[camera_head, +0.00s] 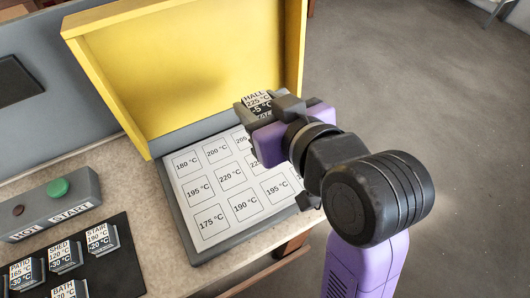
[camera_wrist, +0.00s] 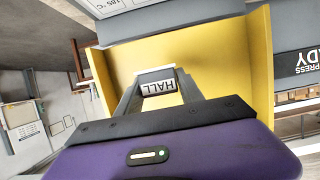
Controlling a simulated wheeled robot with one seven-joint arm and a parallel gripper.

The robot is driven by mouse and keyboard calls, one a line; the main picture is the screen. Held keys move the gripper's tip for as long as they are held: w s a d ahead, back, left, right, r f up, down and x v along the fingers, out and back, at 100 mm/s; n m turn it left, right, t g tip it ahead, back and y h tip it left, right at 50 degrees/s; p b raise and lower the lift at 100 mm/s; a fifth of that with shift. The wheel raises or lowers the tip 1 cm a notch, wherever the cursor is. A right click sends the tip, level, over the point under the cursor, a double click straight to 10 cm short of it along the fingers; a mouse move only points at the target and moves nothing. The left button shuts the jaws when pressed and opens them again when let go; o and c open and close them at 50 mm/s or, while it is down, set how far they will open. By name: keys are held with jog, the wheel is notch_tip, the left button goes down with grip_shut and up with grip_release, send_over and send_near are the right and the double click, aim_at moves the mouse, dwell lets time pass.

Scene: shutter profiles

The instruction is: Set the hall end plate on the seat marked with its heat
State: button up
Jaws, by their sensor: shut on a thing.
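The hall end plate (camera_head: 258,101) is a small dark block with a white label reading HALL, 225 °C and what looks like -5 °C. My gripper (camera_head: 264,112) is shut on it and holds it above the back right of the seat board. In the wrist view, the HALL label (camera_wrist: 158,87) shows between the fingers of my gripper (camera_wrist: 160,92). The seat board (camera_head: 177,213) has a white sheet of marked squares. I read 180, 200, 195, 220 (camera_head: 230,174), 175, 190 and 195 °C. My gripper and arm partly cover the right column.
A yellow raised lid (camera_head: 190,65) stands behind the board. At left is a grey box (camera_head: 45,215) with a green START button (camera_head: 57,187). A black mat (camera_head: 118,275) holds several labelled blocks, including STAIR (camera_head: 98,239) and SHED (camera_head: 60,258). Open floor lies right.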

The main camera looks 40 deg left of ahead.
notch_tip(320, 180, down, 15)
jog(key=shift+f+b, duration=0.15)
jog(key=shift+b, duration=0.3)
jog(key=shift+f, duration=0.2)
jog(key=o, duration=1.3)
jog(key=shift+o, duration=0.2)
jog(key=shift+r, duration=0.15)
jog(key=shift+d+r, duration=0.1)
jog(key=v, duration=1.1)
jog(key=shift+s+d+r, duration=0.1)
jog(key=shift+s+d, duration=0.1)
jog(key=shift+d, duration=0.1)
